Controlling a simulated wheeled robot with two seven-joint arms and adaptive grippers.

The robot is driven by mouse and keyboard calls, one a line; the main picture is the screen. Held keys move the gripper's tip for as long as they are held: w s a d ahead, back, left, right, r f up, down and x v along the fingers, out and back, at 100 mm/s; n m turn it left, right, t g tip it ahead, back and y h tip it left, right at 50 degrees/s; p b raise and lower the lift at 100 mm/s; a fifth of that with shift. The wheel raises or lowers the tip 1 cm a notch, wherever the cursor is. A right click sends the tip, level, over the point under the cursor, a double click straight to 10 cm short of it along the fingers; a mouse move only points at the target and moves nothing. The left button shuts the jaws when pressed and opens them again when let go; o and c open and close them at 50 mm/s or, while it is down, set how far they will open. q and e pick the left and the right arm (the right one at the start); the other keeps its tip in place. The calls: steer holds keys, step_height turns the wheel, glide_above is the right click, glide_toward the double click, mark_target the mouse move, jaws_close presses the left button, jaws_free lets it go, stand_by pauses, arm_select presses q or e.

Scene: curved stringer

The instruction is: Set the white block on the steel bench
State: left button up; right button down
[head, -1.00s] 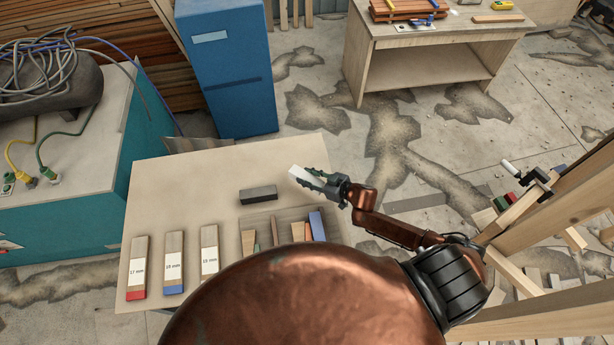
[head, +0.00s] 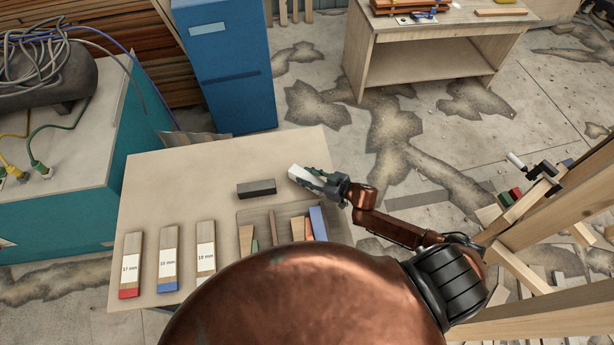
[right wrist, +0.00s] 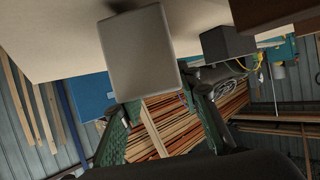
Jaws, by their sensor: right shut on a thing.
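The white block (head: 301,175) is held at the tip of my right gripper (head: 318,179), over the right part of the pale-topped bench (head: 190,190). In the right wrist view the block (right wrist: 145,65) shows large between the two green-padded fingers (right wrist: 158,125), with the bench top (right wrist: 60,35) behind it. A dark shadow lies on the bench top beside the block. I cannot tell whether the block touches the top. The bench top looks beige; its material is unclear. My left gripper is not in view.
A dark block (head: 257,188) lies left of the gripper. The bench's back left is clear. A blue cabinet (head: 231,75) stands behind.

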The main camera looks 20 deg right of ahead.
steer(key=shift+f+b, duration=0.3)
steer(key=shift+f, duration=0.2)
steer(key=c, duration=1.3)
jaws_free()
